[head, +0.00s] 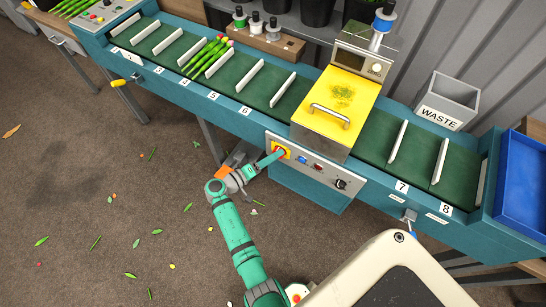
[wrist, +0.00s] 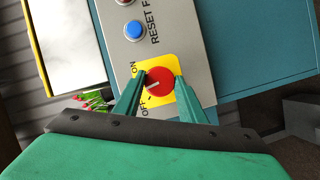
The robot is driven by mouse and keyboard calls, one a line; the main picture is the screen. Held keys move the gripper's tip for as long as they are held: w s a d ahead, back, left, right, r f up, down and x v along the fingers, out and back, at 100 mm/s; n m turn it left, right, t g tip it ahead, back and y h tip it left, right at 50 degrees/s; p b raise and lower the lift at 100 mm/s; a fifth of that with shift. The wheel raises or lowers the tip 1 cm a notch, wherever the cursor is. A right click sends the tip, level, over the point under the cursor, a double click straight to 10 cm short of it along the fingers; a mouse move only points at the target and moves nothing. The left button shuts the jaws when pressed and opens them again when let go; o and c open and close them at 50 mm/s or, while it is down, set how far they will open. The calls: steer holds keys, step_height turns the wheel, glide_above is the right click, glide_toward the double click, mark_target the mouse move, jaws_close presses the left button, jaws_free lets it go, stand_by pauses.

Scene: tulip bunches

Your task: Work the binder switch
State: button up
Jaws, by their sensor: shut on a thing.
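The binder switch is a red rotary knob (wrist: 161,80) on a yellow plate marked ON and OFF. The plate (head: 283,151) is at the left end of the grey control panel (head: 315,170). My gripper (wrist: 158,92) is shut on the knob, one green finger on each side; in the head view the gripper (head: 272,158) reaches the plate from the lower left. The knob's white mark points left in the wrist view, roughly between the ON and OFF labels; I cannot tell its exact setting. The binder (head: 336,103) has a yellow lid with a handle, lying closed.
A green conveyor with white dividers (head: 285,90) carries a tulip bunch (head: 206,57) left of the binder. The panel also has a blue RESET button (wrist: 134,30) and a black knob (head: 341,184). A WASTE bin (head: 450,100) and blue crate (head: 527,175) are at right.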

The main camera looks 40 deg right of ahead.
steer(key=shift+s+f+n+h, duration=0.15)
steer(key=shift+n+h, duration=0.45)
steer(key=shift+n, duration=0.9)
steer(key=shift+f+n+h, duration=0.15)
steer(key=shift+n+h, duration=0.45)
steer(key=shift+n, duration=0.9)
steer(key=o, duration=1)
steer(key=shift+w, duration=0.2)
steer(key=shift+o, duration=0.2)
steer(key=shift+a, duration=0.1)
steer(key=a, duration=1)
steer(key=shift+a+f, duration=0.35)
steer(key=shift+f, duration=0.05)
